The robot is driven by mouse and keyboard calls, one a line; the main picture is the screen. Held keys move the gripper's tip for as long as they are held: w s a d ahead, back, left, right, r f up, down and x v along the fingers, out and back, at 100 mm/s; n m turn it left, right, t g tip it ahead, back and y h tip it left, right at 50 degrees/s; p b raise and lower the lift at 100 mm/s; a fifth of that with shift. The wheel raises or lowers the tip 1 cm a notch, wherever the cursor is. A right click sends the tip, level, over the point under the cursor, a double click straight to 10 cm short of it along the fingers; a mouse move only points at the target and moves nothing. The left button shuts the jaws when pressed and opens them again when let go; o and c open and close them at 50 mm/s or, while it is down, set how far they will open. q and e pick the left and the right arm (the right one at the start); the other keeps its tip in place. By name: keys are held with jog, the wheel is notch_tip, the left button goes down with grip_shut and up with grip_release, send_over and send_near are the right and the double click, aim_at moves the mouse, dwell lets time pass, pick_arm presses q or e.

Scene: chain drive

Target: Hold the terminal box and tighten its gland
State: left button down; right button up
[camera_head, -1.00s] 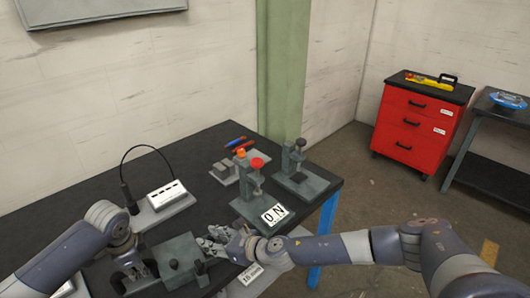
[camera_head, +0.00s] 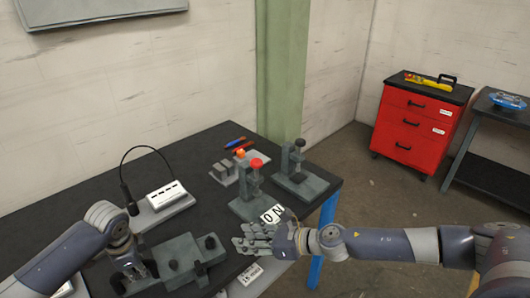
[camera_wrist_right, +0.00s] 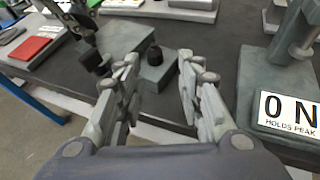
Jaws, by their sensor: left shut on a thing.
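The grey terminal box (camera_head: 178,250) sits at the table's near edge, with dark round fittings on its right part. One black fitting (camera_head: 210,242) stands upright there; I cannot tell for sure which one is the gland. My left gripper (camera_head: 133,277) is shut on the left side of the box. In the right wrist view the box (camera_wrist_right: 126,38) lies beyond my fingers, and a black fitting (camera_wrist_right: 156,56) shows between them. My right gripper (camera_head: 248,240) is open and empty, to the right of the box and apart from it. It also shows in the wrist view (camera_wrist_right: 158,78).
A grey stand with a red knob (camera_head: 257,163) and an "ON" plate (camera_head: 272,214) is close behind my right gripper. Another stand (camera_head: 300,180) is further right. A white device (camera_head: 166,194) with a cable stands behind my left arm.

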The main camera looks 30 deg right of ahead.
jog(key=w+d+r+m+t, duration=0.4)
jog(key=w+d+r+m, duration=0.7)
jog(key=w+r, duration=0.3)
jog(key=shift+w+d+r+t, duration=0.15)
jog(key=shift+d+r+t, duration=0.2)
jog(key=shift+r, duration=0.55)
